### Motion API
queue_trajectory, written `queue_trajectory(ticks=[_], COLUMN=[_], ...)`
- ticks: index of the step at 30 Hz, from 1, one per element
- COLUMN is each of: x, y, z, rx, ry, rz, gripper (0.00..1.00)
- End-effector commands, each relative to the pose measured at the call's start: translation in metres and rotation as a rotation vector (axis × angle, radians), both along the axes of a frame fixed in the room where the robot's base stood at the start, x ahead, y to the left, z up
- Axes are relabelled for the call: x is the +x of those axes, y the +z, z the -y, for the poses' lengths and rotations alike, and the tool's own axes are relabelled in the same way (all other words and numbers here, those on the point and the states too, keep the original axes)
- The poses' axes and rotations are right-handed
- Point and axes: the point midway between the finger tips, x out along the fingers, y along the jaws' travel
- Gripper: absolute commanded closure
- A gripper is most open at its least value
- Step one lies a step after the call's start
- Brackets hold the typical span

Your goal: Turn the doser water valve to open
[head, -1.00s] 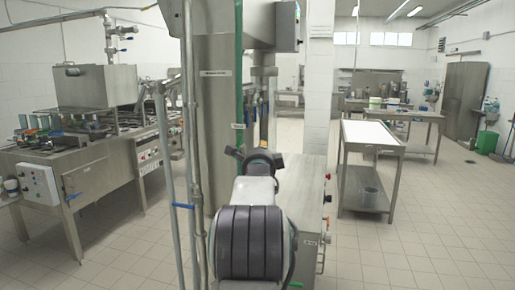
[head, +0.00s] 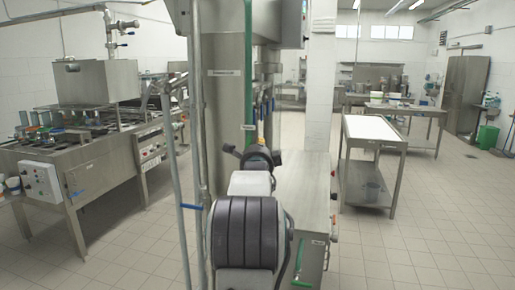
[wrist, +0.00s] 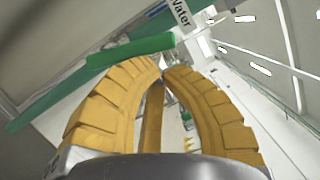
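In the wrist view a green lever-like handle (wrist: 132,50) lies just beyond the fingertips, probably the water valve handle. Behind it a green pipe (wrist: 60,98) runs diagonally, and a white label (wrist: 182,12) reads "Water". My gripper (wrist: 163,70) has yellow ribbed fingers with tips drawn together and nothing visible between them. The handle's near edge is close to the left fingertip; I cannot tell whether they touch. In the head view the green pipe (head: 248,65) runs upright on the steel column; my arm hides the gripper, except a bit of yellow, and the valve is not clear.
A steel cabinet (head: 300,205) stands right of my arm, with a green handle (head: 300,262) low on its front. Thin upright pipes (head: 178,165) stand close on the left. A filling machine (head: 75,155) is further left. Open floor lies right of the cabinet.

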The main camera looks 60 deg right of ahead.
Motion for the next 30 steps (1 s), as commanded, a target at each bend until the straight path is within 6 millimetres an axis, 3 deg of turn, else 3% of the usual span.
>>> queue_trajectory(ticks=[15,30], x=[0.006,0.007], y=[0.012,0.012], z=[-0.002,-0.002], rx=[-0.074,-0.079], ry=[0.001,0.002], rz=[-0.274,-0.295], gripper=[1.0,1.0])
